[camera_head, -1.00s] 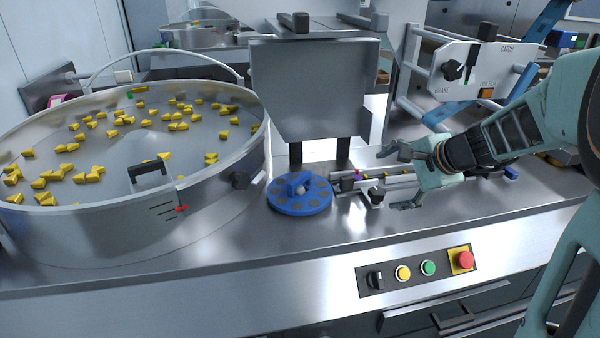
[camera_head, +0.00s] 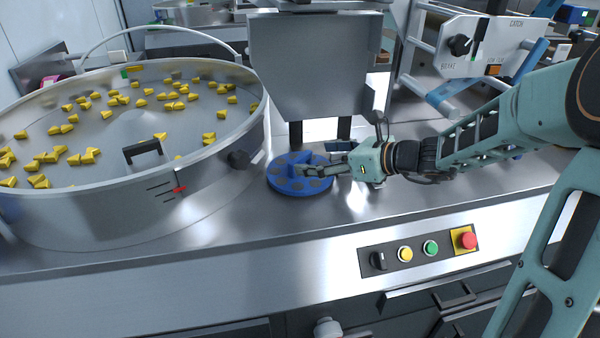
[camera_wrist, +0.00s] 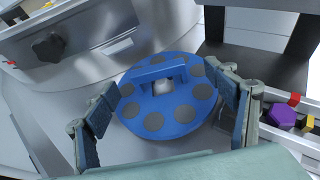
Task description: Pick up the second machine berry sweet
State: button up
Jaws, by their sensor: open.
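In the wrist view a purple six-sided piece (camera_wrist: 281,116), which looks like the berry sweet, lies in a metal channel (camera_wrist: 268,133) at the right edge. It sits to the right of my right finger, outside the jaws. My gripper (camera_head: 312,170) is open and empty over the blue round disc (camera_head: 285,187). In the wrist view its two fingers (camera_wrist: 168,100) stand apart on either side of the disc (camera_wrist: 158,128), which has grey round spots and a raised bar. In the head view the purple piece is hidden behind my gripper.
A large steel bowl (camera_head: 100,215) with several yellow pieces (camera_head: 88,156) stands left of the disc. A grey metal housing (camera_head: 305,70) on dark legs rises behind it. A button panel (camera_head: 418,250) is on the front face.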

aim_at(300, 157)
jog(key=x, duration=0.2)
jog(key=b+x, duration=0.1)
jog(key=x, duration=0.1)
jog(key=shift+s+a+f, duration=0.1)
jog(key=shift+s+a, duration=0.05)
jog(key=shift+a, duration=0.15)
jog(key=shift+w+a+f, duration=0.15)
jog(key=shift+w+a, duration=0.15)
jog(key=shift+a, duration=0.05)
jog(key=c, duration=1.4)
jog(key=shift+c, duration=0.5)
jog(key=shift+r, duration=0.2)
